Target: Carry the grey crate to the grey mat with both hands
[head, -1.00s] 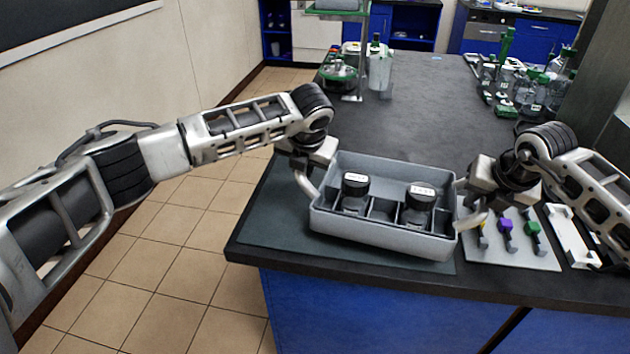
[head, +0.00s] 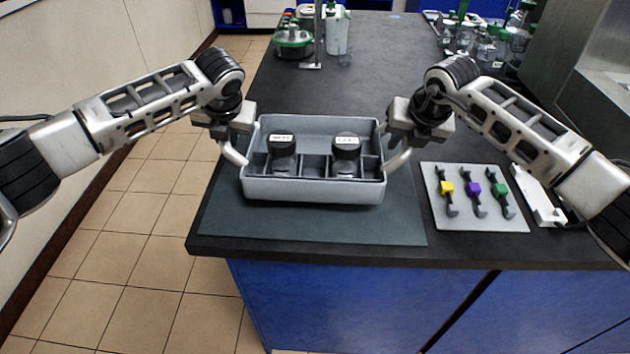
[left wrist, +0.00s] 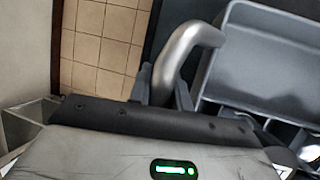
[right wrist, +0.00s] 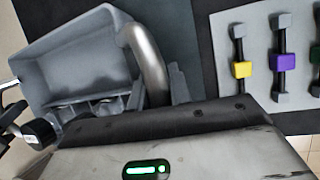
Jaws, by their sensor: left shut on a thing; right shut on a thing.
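The grey crate (head: 312,190) is at the bench's near left, over the dark grey mat (head: 310,226). It looks level; I cannot tell whether its base touches the mat. Two black-capped bottles stand in its compartments, a left one (head: 282,150) and a right one (head: 346,152). My left gripper (head: 236,150) is shut on the crate's left handle, a curved bar that shows in the left wrist view (left wrist: 182,52). My right gripper (head: 394,152) is shut on the right handle, which shows in the right wrist view (right wrist: 146,58). The crate hides the mat's far part.
Right of the mat lies a light board (head: 474,212) with yellow, purple and green clamped pieces. A white holder (head: 540,196) lies beyond it. Glassware (head: 480,40) and a green-based vessel (head: 293,42) stand at the back. The bench middle is clear.

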